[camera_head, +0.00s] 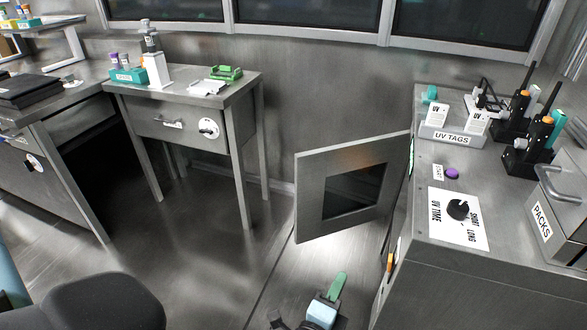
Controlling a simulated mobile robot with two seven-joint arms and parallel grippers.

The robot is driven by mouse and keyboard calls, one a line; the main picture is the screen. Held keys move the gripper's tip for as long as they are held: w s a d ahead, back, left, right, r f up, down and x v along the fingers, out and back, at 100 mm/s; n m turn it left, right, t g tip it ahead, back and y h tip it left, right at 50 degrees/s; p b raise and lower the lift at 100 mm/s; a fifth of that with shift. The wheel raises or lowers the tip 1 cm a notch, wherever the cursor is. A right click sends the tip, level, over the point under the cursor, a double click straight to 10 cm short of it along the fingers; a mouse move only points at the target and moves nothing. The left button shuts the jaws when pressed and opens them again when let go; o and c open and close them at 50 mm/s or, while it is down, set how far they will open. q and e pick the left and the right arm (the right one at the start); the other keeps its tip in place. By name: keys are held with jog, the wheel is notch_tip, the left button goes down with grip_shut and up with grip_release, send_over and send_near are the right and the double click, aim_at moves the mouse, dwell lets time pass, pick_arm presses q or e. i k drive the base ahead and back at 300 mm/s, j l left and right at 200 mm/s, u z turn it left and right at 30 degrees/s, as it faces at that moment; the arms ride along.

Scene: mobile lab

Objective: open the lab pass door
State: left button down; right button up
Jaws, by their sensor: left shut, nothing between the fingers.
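A square grey metal door (310,193) with a dark window stands swung out from the left side of the metal cabinet (400,300) on the right. Its right edge is at the cabinet and its left edge is free, over the floor. I take it to be the lab pass door. My left gripper (337,286) shows at the bottom centre, with a green fingertip and a light blue part. It is shut and empty, in front of and below the door, and looks apart from it. My right gripper is not in view.
The cabinet top carries a "UV TAGS" holder (452,136), a black knob (458,209), a purple button (452,173), black devices and a "PACKS" box (544,225). A metal table (235,92) stands back left. A dark chair (95,303) is front left. Floor left of the door is clear.

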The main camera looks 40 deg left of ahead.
aim_at(339, 188)
jog(key=i+j, duration=0.1)
jog(key=j, duration=0.25)
jog(key=i+j, duration=0.15)
jog(key=j, duration=0.15)
jog(key=i+j, duration=0.1)
jog(key=j, duration=0.25)
jog(key=i+j, duration=0.1)
jog(key=j, duration=0.25)
